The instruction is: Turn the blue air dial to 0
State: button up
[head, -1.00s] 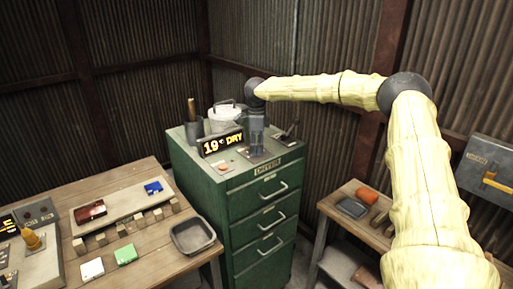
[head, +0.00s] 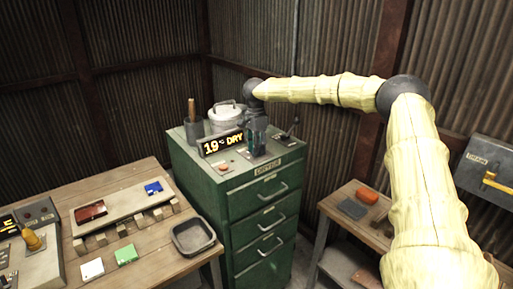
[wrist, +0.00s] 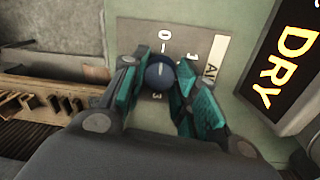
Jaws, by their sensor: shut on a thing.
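A light pointer line on the dial runs toward the 0 side. My gripper (wrist: 160,80) is shut on the dial, with one teal-padded finger on each side of it. In the head view my gripper (head: 257,146) points down onto the top of the green cabinet (head: 238,196), and the dial is hidden behind it.
A lit sign (head: 222,143) reading "19° DRY" stands left of my gripper. A lidded pot (head: 226,115) and a dark cup (head: 194,130) stand behind it. A lever (head: 292,128) is to the right. Wooden benches (head: 150,255) flank the cabinet.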

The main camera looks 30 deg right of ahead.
jog(key=shift+d, duration=0.1)
jog(key=o, duration=1)
jog(key=shift+d, duration=0.1)
jog(key=shift+r, duration=0.1)
jog(key=shift+r, duration=0.25)
jog(key=r, duration=1.1)
jog(key=shift+w+r, duration=0.15)
jog(key=shift+w, duration=0.15)
